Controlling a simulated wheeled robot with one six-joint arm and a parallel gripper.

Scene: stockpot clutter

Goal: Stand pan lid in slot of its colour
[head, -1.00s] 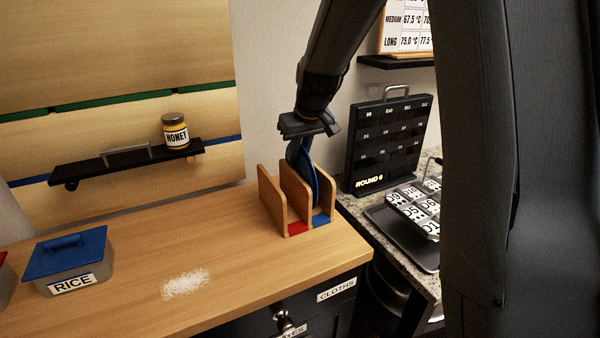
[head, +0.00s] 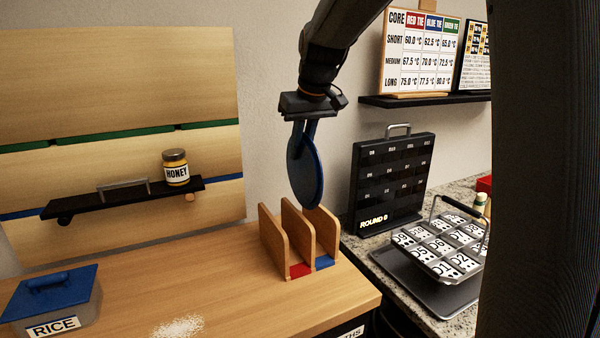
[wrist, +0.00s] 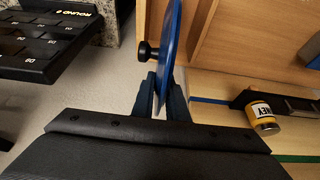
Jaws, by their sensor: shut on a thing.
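The blue pan lid (head: 304,170) hangs upright, seen nearly edge-on, from my gripper (head: 305,128), which is shut on its upper edge. In the wrist view the lid (wrist: 171,38) stands between the two fingers (wrist: 163,88), with its dark knob (wrist: 148,52) to the left. The wooden rack (head: 270,238) stands on the counter below. It has a slot with a red floor (head: 299,270) and, to its right, a slot with a blue floor (head: 324,262). The lid's lower edge is at about the height of the divider tops, over the rack; its exact depth is unclear.
The black ROUND panel (head: 392,180) stands close to the right of the rack, beside a tray of labelled tiles (head: 440,245). A shelf with a honey jar (head: 175,168) is at the left. The rice box (head: 55,300) and spilled grains (head: 178,328) are on the wooden counter.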

